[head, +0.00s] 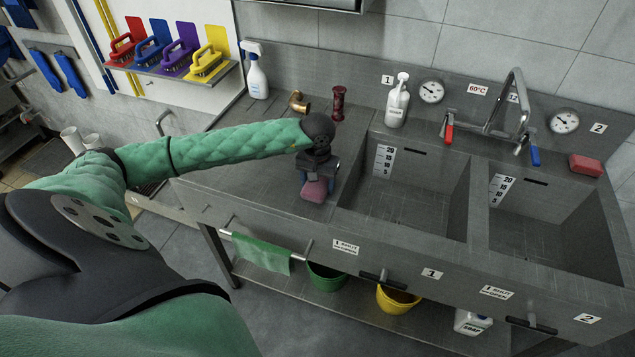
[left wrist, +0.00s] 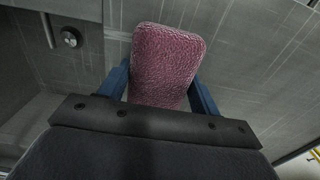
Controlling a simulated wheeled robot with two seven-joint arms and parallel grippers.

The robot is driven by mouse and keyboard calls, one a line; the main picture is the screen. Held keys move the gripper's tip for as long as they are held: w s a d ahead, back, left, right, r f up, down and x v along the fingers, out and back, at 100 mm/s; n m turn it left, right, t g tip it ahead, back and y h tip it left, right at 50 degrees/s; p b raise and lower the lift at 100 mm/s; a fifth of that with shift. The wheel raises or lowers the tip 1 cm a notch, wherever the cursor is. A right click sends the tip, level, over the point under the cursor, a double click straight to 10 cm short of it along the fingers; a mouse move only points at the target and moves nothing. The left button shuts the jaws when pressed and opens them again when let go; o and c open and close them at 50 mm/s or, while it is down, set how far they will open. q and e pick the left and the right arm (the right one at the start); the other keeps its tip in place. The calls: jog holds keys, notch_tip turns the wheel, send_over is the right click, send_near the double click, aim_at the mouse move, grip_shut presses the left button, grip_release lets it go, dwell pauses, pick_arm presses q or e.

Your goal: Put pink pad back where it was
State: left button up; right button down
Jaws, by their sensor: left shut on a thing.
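The pink pad (head: 314,191) is between the fingers of my left gripper (head: 317,178), over the grey counter (head: 240,170) left of the first sink. In the left wrist view the pink pad (left wrist: 165,62) shows a rough pink face, with the blue fingers of my left gripper (left wrist: 162,90) against its two sides. The gripper is shut on it. I cannot tell whether the pad touches the counter. My right gripper is not in view.
Sink 1 (head: 405,215) lies just right of the gripper. A dark red object (head: 338,103), a brass fitting (head: 298,103) and a spray bottle (head: 257,75) stand behind it. A red block (head: 585,165) lies at the far right. The counter left of the gripper is clear.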

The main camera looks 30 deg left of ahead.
pick_arm(q)
jog(key=o, duration=1)
jog(key=shift+c, duration=0.2)
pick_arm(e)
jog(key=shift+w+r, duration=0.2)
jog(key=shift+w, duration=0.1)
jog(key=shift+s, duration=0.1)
